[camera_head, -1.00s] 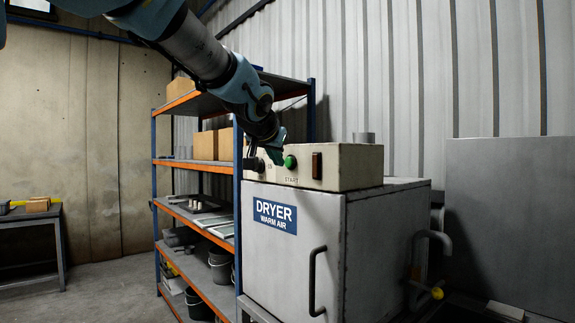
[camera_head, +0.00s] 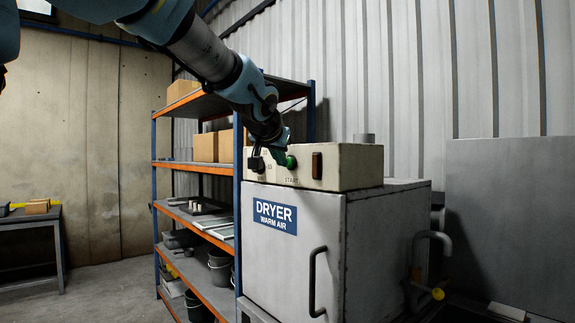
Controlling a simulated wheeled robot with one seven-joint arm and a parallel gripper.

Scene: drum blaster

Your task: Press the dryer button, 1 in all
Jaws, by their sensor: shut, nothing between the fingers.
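The dryer (camera_head: 280,262) is a light grey cabinet with a blue "DRYER WARM AIR" label and a dark door handle. The green button (camera_head: 291,162), marked START, is on the front of its cream control box (camera_head: 345,165). My gripper (camera_head: 281,158) is shut and empty. Its tip overlaps the left edge of the green button in the head view. I cannot tell whether it touches the button or how far the button is pushed in.
A dark knob (camera_head: 256,163) lies just left of the button, close to my gripper, and a dark red-brown switch (camera_head: 317,161) lies to its right. Shelving (camera_head: 215,172) with boxes and buckets stands left of the dryer. A grey panel (camera_head: 510,220) and pipes are at right.

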